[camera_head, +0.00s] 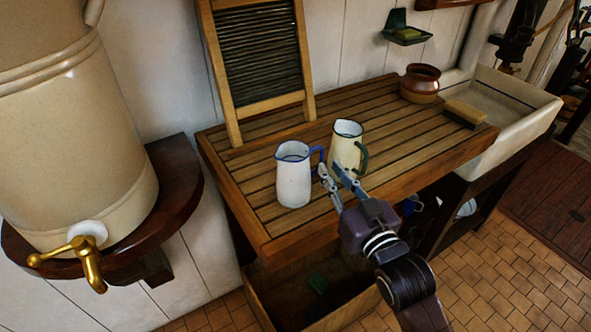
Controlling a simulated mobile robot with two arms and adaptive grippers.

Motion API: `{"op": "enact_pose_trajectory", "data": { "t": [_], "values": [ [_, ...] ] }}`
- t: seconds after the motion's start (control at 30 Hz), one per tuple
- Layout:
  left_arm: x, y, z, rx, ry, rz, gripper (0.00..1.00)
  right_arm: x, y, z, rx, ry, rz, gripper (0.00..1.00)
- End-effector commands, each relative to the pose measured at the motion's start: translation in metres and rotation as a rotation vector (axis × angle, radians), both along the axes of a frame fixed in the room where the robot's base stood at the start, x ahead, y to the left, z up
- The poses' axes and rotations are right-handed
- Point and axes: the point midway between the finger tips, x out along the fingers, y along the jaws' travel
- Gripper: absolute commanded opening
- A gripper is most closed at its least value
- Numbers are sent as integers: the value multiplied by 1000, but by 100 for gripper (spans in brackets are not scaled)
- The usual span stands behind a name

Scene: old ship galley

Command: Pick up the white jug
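The white jug (293,176) stands upright on the slatted wooden counter (230,172). It has a blue rim and a blue handle (318,154) on its right side. A cream jug (345,145) with a dark green handle stands just behind it to the right. My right gripper (335,170) is beside the white jug's handle and in front of the cream jug. Its two fingers are spread apart, with nothing clearly held between them. Whether a finger touches the handle or the cream jug cannot be told. My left gripper is not in view.
A washboard (262,60) leans on the wall behind the jugs. A brown pot (420,83) and a brush (464,114) are at the counter's right end, beside a stone sink (520,110). A large urn with a brass tap (80,258) stands at left. The counter's middle right is clear.

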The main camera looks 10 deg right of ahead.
Motion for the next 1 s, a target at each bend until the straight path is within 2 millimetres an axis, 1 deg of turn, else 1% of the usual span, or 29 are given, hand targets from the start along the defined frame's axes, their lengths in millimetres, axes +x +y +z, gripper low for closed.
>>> {"op": "enact_pose_trajectory", "data": {
  "t": [0.27,0.43,0.53,0.73,0.9,1.0],
  "values": [
    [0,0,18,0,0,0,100,32,8,1,1,1,0,16],
    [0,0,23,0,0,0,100,50,11,-2,0,0,0,16],
    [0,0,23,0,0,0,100,53,12,-3,-1,0,0,16],
    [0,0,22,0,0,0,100,53,12,-3,-1,0,0,16],
    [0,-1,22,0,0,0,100,53,12,-3,0,1,0,0],
    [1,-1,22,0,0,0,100,53,12,-3,0,1,0,0]
  ]
}}
